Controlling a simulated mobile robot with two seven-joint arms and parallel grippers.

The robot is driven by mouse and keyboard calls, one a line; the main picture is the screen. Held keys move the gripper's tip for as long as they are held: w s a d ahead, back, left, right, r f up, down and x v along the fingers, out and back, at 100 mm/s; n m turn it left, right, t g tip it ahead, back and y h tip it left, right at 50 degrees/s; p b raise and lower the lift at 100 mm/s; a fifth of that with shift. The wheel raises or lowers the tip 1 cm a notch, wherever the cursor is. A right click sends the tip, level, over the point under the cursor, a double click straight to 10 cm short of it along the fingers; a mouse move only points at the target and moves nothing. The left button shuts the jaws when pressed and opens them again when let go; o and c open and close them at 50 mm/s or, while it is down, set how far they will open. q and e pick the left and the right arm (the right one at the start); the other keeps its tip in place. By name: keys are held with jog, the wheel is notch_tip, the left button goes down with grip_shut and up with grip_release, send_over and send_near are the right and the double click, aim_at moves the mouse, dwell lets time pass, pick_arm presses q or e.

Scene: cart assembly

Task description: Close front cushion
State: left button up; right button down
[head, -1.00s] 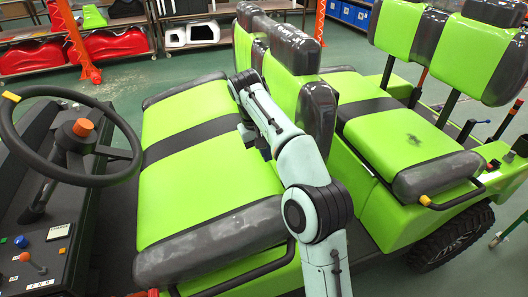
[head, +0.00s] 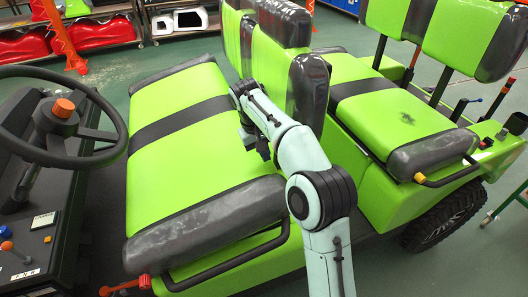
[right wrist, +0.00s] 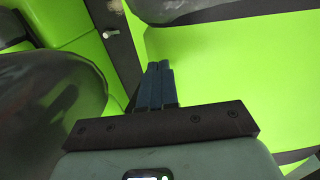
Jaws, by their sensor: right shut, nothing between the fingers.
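The front cushion (head: 193,165) is the bright green seat with a black cross stripe and dark grey ends, behind the steering wheel in the head view. It lies flat on the seat base. My right gripper (head: 258,142) is beside the cushion's rear edge, near the front backrest (head: 280,65); its fingers are mostly hidden there. In the right wrist view the gripper's blue fingers (right wrist: 155,85) are together and empty, over green surface with dark trim around. Whether they touch the cushion cannot be told. My left gripper is not in view.
The steering wheel (head: 100,95) and dashboard stand at the left. The rear seat (head: 395,112) and its backrests are at the right. A black handrail (head: 230,262) runs along the near side of the cushion. Shelves with red parts stand at the back, with open floor before them.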

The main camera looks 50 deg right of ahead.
aim_at(272, 157)
jog(key=d+f+b, duration=0.1)
jog(key=f, duration=0.1)
jog(key=s+f, duration=0.1)
jog(key=d+f+b, duration=0.1)
jog(key=f, duration=0.1)
jog(key=shift+s+d+f+b, duration=0.3)
jog(key=shift+s+f+b, duration=0.05)
jog(key=shift+r, duration=0.1)
